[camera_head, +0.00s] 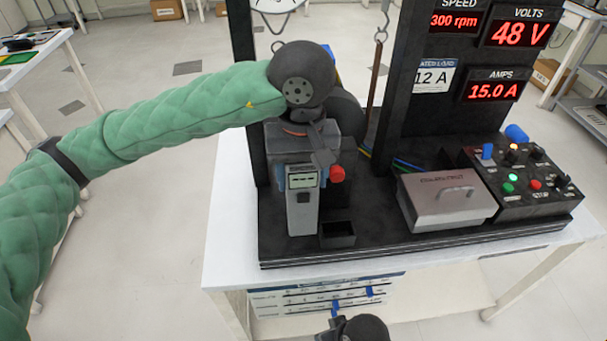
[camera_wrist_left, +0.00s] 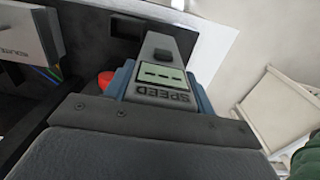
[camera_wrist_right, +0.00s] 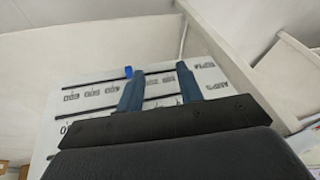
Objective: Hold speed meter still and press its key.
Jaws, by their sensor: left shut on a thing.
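The speed meter (camera_head: 302,217) is a grey hand-held unit with a small greenish display and a dark key (camera_head: 305,198), upright at the front left of the rig. My left gripper (camera_head: 302,178) is shut on it, coming from above. In the left wrist view the blue fingers hold both sides of the meter (camera_wrist_left: 162,84), whose display shows dashes above the word SPEED. My right gripper (camera_wrist_right: 158,88) is open and empty, low in front of the table. In the head view only part of the right arm's end (camera_head: 358,329) shows at the bottom edge.
A red knob (camera_head: 337,173) sits just right of the meter, and a small black open box (camera_head: 338,234) beside its foot. A grey metal box (camera_head: 447,200) and a control panel (camera_head: 525,178) stand to the right. A white chart (camera_wrist_right: 85,98) with sliders lies beyond my right fingers.

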